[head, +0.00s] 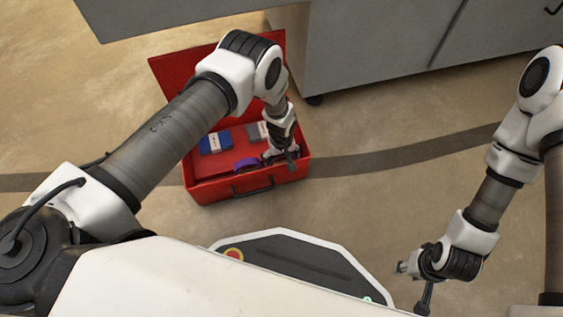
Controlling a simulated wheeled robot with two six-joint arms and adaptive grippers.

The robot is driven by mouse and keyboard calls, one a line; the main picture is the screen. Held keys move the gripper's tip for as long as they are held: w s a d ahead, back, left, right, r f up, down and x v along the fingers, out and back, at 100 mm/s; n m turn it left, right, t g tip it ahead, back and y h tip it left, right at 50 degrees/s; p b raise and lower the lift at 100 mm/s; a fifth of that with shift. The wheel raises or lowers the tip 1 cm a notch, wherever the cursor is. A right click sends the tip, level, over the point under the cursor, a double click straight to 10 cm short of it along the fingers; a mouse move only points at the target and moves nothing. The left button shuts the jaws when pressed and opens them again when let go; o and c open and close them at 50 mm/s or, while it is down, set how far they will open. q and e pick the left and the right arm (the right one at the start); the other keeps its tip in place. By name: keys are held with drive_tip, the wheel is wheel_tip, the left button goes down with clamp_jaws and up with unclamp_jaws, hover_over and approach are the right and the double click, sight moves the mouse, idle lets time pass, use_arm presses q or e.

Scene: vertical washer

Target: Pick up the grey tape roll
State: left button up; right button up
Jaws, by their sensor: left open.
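My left gripper (279,159) is open and points down inside the right part of the open red toolbox (205,190). I cannot clearly make out a grey tape roll; the gripper and wrist cover part of the box's contents. A purple roll-like item (246,165) lies just left of the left gripper's fingers. My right gripper (412,284) is at the lower right, outside the box and away from it, with its fingers apart and nothing seen between them.
A blue box (215,143) and a grey box (256,131) lie in the toolbox. Its raised lid stands behind, partly hidden by my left arm. A grey cabinet (365,50) stands behind. The floor right of the toolbox (370,195) is clear, with a dark stripe.

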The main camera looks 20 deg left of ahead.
use_arm(q)
drive_tip(key=shift+f, duration=0.8)
drive_tip(key=shift+r, duration=0.15)
use_arm(e)
drive_tip(key=shift+f, duration=0.35)
use_arm(q)
drive_tip(key=c, duration=0.8)
